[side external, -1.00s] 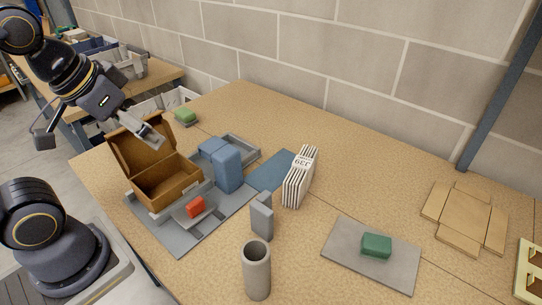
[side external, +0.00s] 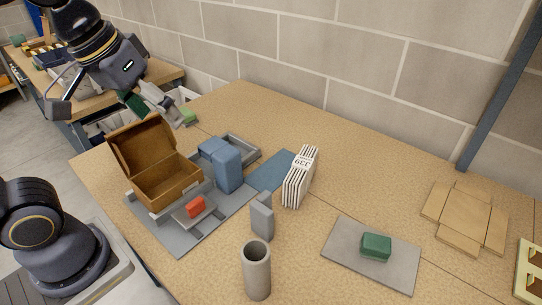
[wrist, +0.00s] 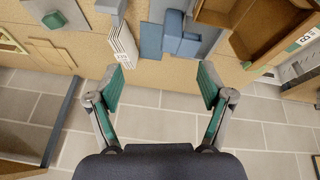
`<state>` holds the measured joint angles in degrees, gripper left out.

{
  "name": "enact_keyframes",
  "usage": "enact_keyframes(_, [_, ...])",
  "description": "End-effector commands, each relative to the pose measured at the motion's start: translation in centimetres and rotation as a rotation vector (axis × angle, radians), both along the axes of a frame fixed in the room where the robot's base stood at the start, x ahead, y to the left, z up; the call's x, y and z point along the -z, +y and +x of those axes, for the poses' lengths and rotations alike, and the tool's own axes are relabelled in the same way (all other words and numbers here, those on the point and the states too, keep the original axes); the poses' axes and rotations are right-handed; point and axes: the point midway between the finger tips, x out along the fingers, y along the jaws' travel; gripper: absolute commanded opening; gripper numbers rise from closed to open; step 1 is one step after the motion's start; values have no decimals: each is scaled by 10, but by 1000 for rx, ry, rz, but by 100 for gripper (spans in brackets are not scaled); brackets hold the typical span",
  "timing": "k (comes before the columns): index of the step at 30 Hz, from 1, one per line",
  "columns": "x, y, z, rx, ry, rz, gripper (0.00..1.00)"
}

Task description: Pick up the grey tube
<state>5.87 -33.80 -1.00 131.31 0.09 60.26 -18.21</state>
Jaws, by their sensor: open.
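The grey tube (side external: 257,272) stands upright on the table at the front of the side view, its open hollow end facing up. In the wrist view I cannot pick it out with certainty. My gripper (side external: 160,106) is at the back left, behind the open cardboard box and far from the tube. The wrist view shows its fingers (wrist: 162,88) spread wide with green pads and nothing between them.
The brown box (side external: 165,188), blue blocks (side external: 228,170), a red block (side external: 195,206) and a small grey block (side external: 262,217) stand left of centre. A white card stack (side external: 300,178) is mid-table. A green block (side external: 376,245) lies on a grey plate (side external: 340,252).

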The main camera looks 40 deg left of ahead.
Motion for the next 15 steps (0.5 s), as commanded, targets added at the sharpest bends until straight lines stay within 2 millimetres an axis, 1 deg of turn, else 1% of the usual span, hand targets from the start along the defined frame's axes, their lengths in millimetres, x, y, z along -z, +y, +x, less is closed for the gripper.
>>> enact_keyframes(1, [-3,-20,11,27,49,-9,80])
enact_keyframes(2, [-4,-32,17,40,78,-12,80])
enact_keyframes(4, [-4,-65,28,83,147,-11,80])
enact_keyframes(5, [-2,-81,31,107,177,-6,80])
enact_keyframes(6, [1,-103,34,143,215,6,80])
enact_keyframes(9, [15,-153,33,246,294,44,80])
enact_keyframes(12, [32,-190,24,349,341,84,80])
enact_keyframes(15, [45,-205,13,404,373,113,80])
